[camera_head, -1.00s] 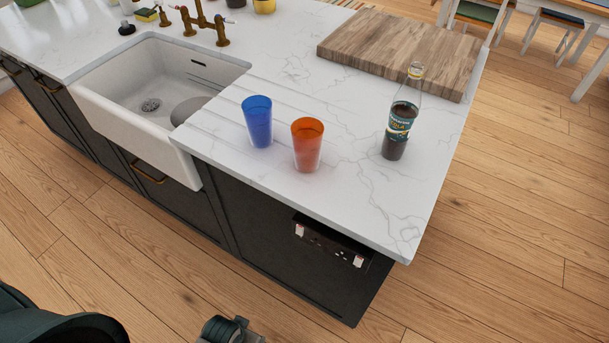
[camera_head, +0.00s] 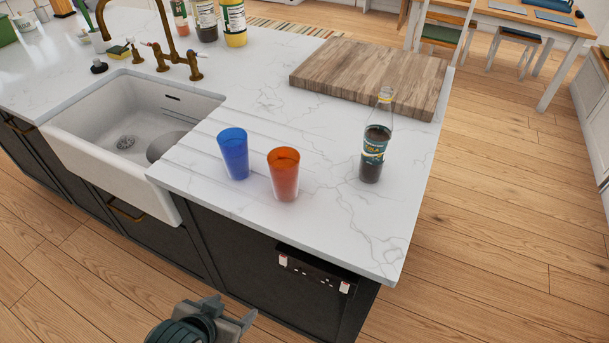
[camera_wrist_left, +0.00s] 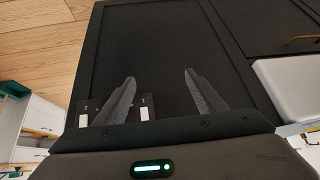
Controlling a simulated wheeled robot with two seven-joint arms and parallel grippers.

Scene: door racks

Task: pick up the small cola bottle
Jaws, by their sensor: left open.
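The small cola bottle (camera_head: 373,150) stands upright on the white marble counter, right of the cups. It has clear glass at the neck, dark liquid below and a green-blue label. My left gripper (camera_head: 230,312) is low in front of the counter, below its top and well apart from the bottle. In the left wrist view my left gripper (camera_wrist_left: 158,92) is open and empty, its two fingers facing the dark cabinet front. The bottle does not show in that view. My right gripper is not in view.
A blue cup (camera_head: 233,154) and an orange cup (camera_head: 284,175) stand left of the bottle. A wooden board (camera_head: 370,75) lies behind it. A white sink (camera_head: 105,165) with a brass tap (camera_head: 178,60) is at left. A socket panel (camera_head: 313,272) is on the cabinet front.

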